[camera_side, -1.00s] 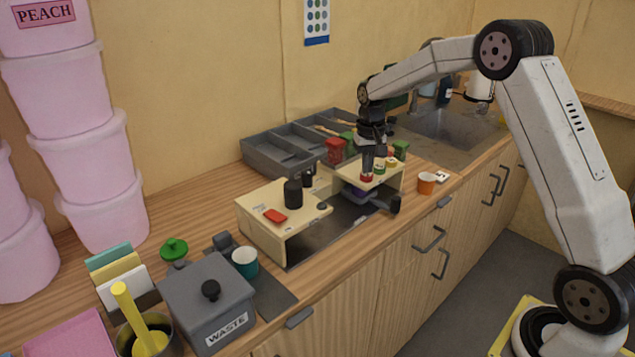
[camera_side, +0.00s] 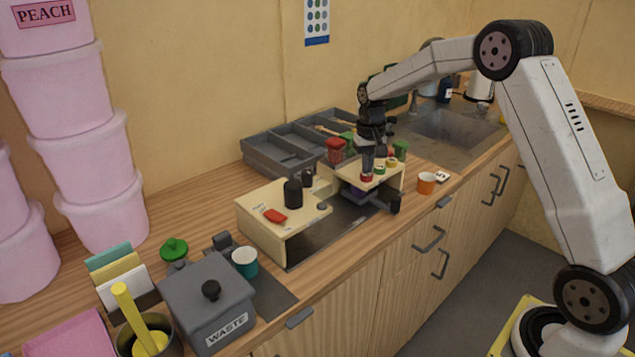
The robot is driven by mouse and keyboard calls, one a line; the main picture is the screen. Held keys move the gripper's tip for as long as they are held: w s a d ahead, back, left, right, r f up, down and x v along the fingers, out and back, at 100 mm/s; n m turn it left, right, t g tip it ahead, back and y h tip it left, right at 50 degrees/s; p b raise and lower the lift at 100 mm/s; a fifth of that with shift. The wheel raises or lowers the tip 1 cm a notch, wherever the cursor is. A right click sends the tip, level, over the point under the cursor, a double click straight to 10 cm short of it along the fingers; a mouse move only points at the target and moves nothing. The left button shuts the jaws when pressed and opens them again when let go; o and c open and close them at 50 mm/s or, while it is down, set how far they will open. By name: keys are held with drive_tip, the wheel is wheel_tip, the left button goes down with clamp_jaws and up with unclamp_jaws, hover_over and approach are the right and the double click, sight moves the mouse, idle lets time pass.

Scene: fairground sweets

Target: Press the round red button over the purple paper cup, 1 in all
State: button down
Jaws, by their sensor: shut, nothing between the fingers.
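The round red button (camera_side: 366,178) sits on top of the cream dispenser (camera_side: 391,182), left of a green and a yellow button. My gripper (camera_side: 367,172) points straight down, shut and empty, with its fingertips at the red button. They look to be touching it, though the fingers cover part of the button. The purple paper cup (camera_side: 356,194) stands under the dispenser's top, below the red button. It is mostly in shadow and partly hidden.
A lower cream stand (camera_side: 262,239) with a red switch and a black knob is to the left. An orange cup (camera_side: 427,183) stands right of the dispenser. A grey compartment tray (camera_side: 262,161) is behind. A grey waste bin (camera_side: 208,305) is at the front left.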

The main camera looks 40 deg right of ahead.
sight(366, 177)
drive_tip(key=shift+r, duration=0.9)
drive_tip(key=shift+r, duration=2.5)
drive_tip(key=shift+a, duration=0.1)
drive_tip(key=shift+s+a+f, duration=0.2)
drive_tip(key=shift+s+a, duration=0.15)
drive_tip(key=shift+a, duration=0.15)
drive_tip(key=s+a+f+n+t, duration=0.1)
drive_tip(key=s+a+f+n, duration=0.2)
drive_tip(key=s+a, duration=0.4)
drive_tip(key=s+a+f+n+t, duration=0.1)
drive_tip(key=s+a+f+n, duration=0.2)
drive_tip(key=s, duration=1.1)
drive_tip(key=a+f, duration=0.3)
drive_tip(key=a, duration=0.1)
drive_tip(key=shift+s+a+t, duration=0.2)
drive_tip(key=shift+a+t, duration=0.1)
drive_tip(key=shift+a, duration=0.1)
